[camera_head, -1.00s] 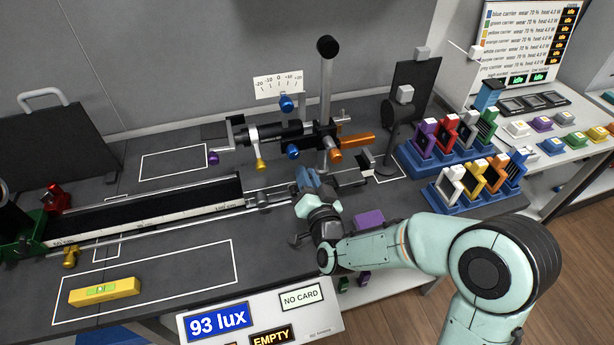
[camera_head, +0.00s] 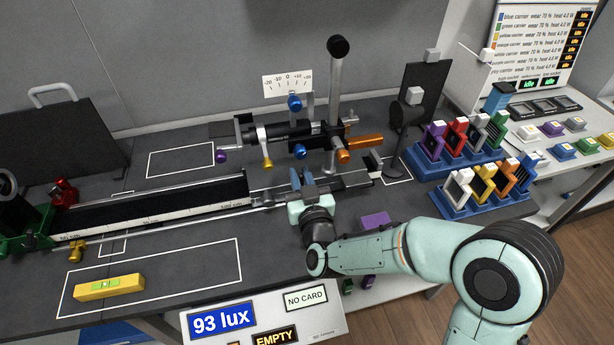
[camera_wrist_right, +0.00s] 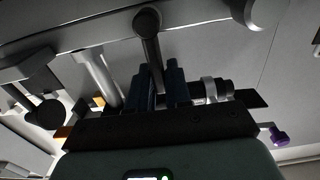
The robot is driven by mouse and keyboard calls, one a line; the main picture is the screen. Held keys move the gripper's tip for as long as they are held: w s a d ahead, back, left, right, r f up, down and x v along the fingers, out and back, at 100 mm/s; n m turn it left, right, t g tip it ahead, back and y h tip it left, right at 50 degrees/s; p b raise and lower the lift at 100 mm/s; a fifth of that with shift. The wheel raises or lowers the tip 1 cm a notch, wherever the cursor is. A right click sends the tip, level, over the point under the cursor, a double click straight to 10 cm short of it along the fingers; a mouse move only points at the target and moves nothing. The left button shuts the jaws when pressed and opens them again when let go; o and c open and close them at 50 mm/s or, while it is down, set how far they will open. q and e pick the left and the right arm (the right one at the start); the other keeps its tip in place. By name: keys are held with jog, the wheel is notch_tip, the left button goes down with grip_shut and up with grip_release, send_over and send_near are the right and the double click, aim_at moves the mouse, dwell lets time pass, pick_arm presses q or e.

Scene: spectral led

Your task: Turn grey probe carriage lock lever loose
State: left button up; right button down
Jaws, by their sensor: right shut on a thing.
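My right gripper (camera_head: 308,182) is at the right end of the long rail (camera_head: 150,208), with its two blue-grey fingers pointing away from the front edge. In the right wrist view the fingers (camera_wrist_right: 160,85) are close together, shut on a dark grey lever (camera_wrist_right: 149,45) with a rounded end. In the head view the lever is hidden by the gripper. A grey carriage part (camera_head: 265,198) sits on the rail just left of the fingers. My left gripper is not in view.
A probe assembly with an orange handle (camera_head: 364,142), a gold knob (camera_head: 267,162) and a tall post (camera_head: 335,100) stands just behind the gripper. Blue racks of coloured carriers (camera_head: 470,202) stand to the right. A yellow level (camera_head: 110,289) lies front left.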

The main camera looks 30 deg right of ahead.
aim_at(287, 184)
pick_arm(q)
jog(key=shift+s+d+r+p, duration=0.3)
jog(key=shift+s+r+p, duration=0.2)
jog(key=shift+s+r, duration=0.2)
pick_arm(e)
jog(key=shift+w+a+f+n, duration=0.15)
jog(key=shift+a+n, duration=0.35)
jog(key=shift+n, duration=0.65)
jog(key=shift+w+a+f+n, duration=0.1)
jog(key=shift+a+n, duration=0.45)
jog(key=shift+n, duration=0.65)
jog(key=shift+w+a+f+n, duration=0.15)
jog(key=shift+a+n, duration=0.35)
jog(key=shift+n, duration=0.65)
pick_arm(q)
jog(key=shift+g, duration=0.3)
pick_arm(e)
jog(key=c, duration=1.1)
grip_release()
jog(key=shift+f, duration=0.1)
jog(key=shift+c, duration=0.2)
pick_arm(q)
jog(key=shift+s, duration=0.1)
